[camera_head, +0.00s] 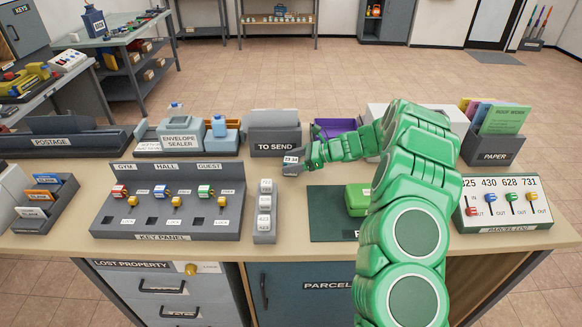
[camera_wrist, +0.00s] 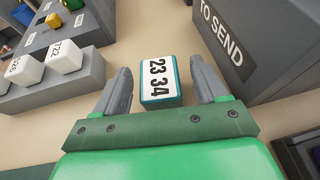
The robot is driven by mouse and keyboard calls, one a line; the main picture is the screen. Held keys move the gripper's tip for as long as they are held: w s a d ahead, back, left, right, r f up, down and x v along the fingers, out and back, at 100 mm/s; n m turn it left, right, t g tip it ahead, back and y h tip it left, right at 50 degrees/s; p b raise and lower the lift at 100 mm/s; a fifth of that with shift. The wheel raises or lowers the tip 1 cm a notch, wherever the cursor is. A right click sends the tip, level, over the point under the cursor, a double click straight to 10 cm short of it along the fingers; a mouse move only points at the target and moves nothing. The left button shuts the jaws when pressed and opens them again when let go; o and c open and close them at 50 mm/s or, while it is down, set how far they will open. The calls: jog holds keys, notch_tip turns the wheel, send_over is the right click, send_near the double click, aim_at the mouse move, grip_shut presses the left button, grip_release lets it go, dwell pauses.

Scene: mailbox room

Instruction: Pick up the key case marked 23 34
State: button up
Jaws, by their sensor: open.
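The key case marked 23 34 (camera_wrist: 158,92) is a small block with a white face, black digits and a teal edge. In the wrist view it lies between the two grey fingers of my gripper (camera_wrist: 161,66), with a visible gap on each side. The fingers are open. In the head view the key case (camera_head: 291,159) shows small at the end of my gripper (camera_head: 293,168), in front of the TO SEND box. My fingers partly hide it there.
The TO SEND box (camera_head: 275,146) stands close behind the key case. A grey rack (camera_head: 264,238) with several white cases stands nearer the front, beside the key panel (camera_head: 168,226). A green mat (camera_head: 330,213) lies to the right. Bare tabletop lies between them.

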jog(key=shift+a+f, duration=0.1)
jog(key=shift+a, duration=0.15)
jog(key=c, duration=1.1)
